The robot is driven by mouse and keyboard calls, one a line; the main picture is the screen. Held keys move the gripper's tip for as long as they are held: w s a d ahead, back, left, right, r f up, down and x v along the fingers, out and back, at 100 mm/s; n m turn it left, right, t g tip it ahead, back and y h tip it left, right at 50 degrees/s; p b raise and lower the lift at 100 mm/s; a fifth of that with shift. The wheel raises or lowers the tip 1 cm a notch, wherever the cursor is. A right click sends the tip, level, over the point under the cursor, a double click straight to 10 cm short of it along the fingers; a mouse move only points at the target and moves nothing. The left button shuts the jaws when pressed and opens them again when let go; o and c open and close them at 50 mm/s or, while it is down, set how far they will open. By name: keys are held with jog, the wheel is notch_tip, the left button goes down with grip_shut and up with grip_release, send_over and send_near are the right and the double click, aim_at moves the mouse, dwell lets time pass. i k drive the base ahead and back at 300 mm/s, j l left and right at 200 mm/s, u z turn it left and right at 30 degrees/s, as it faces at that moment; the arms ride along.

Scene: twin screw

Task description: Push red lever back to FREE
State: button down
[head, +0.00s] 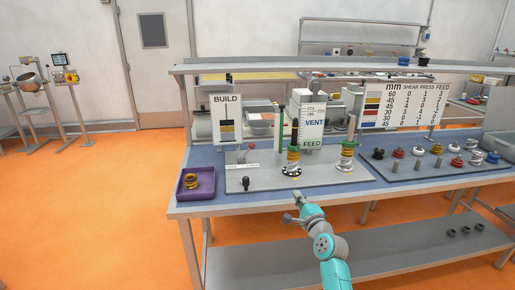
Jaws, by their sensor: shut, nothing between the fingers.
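A small red-topped part (243,147), which looks like the red lever, stands at the back left of the grey machine plate (330,180). A small white label (242,165) lies on the plate in front of it; its words are too small to read surely, so I cannot tell the lever's setting. My gripper (298,195) is shut and empty. It shows at the front edge of the bench, to the right of and nearer than the red part, clear of it.
A black knob (245,184) stands at the plate's front left. Two stacked columns, a middle one (293,160) and a right one (346,157), rise from the plate. A purple tray (208,186) holds a yellow ring stack. Screw elements (418,151) stand on the right board.

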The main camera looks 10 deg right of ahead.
aim_at(252, 146)
jog(key=i+j, duration=0.1)
jog(key=i, duration=0.75)
